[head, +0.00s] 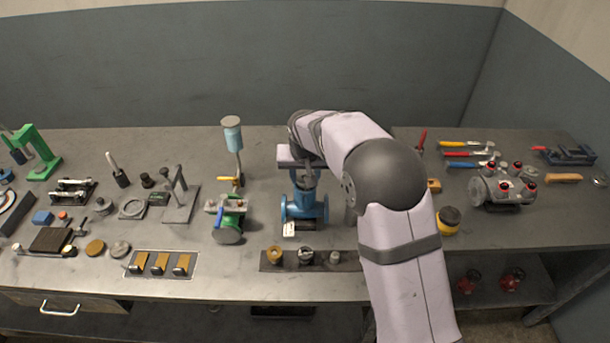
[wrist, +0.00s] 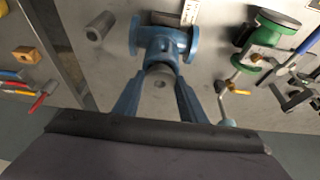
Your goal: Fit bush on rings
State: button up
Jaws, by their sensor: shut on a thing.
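A blue valve body (head: 305,209) stands upright on the bench with a white tag on its front; it also shows in the wrist view (wrist: 163,43). My gripper (head: 305,180) points down right above the valve's top. In the wrist view its fingers (wrist: 161,84) come together over the valve's upper end. The gripper is shut on a small piece, which I take for the bush; fingers and valve top mostly hide it. Whether it touches the valve cannot be told. The rings are not visible.
A dark tray (head: 320,263) with small brass and grey parts lies in front of the valve. A green valve (head: 229,225) stands to the left. A grey cylinder (wrist: 98,27) stands beside the blue valve. A yellow-black item (head: 449,220) is right of my arm.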

jog(key=shift+f+b, duration=0.3)
jog(key=shift+f, duration=0.15)
jog(key=o, duration=1.6)
jog(key=shift+r, duration=0.1)
jog(key=shift+r+p, duration=2.55)
jog(key=shift+r, duration=0.85)
